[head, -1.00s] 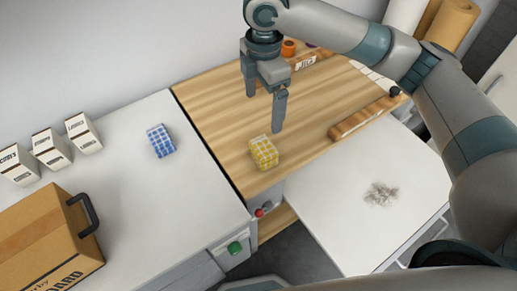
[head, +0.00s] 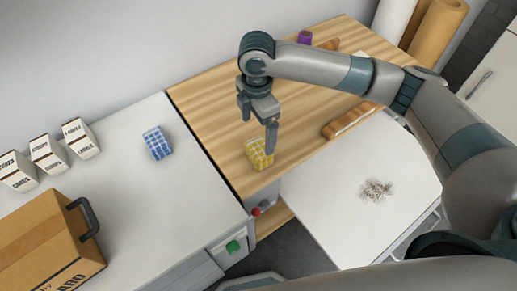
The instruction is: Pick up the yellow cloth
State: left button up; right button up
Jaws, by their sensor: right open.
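The yellow checked cloth (head: 257,155) lies folded on the front part of the wooden worktop (head: 205,100). My right gripper (head: 257,132) is open, pointing down, just above and behind the cloth. One finger overlaps the cloth's upper right edge in the picture; I cannot tell whether it touches. Nothing is between the fingers that I can see. My left gripper is not in view.
A blue checked cloth (head: 158,144) lies on the white counter at left, near several small cartons (head: 47,153) and a cardboard box (head: 45,245). A brown roll-like bar (head: 348,121) lies right of the yellow cloth. A lower white surface (head: 330,200) holds a grey pile (head: 376,189).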

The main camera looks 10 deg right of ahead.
aim_at(259, 147)
jog(key=shift+f, duration=1.65)
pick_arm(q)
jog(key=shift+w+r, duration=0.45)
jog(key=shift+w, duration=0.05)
pick_arm(e)
jog(key=shift+s+f+p, duration=0.2)
jog(key=shift+f+p, duration=0.25)
jog(key=shift+p, duration=0.15)
jog(key=f, duration=0.2)
jog(key=f+p, duration=0.1)
jog(key=shift+s+d, duration=0.1)
jog(key=shift+s, duration=0.15)
jog(key=shift+w+f, duration=0.1)
jog(key=shift+f, duration=0.55)
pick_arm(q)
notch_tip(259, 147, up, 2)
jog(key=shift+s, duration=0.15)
pick_arm(e)
jog(key=c, duration=1.2)
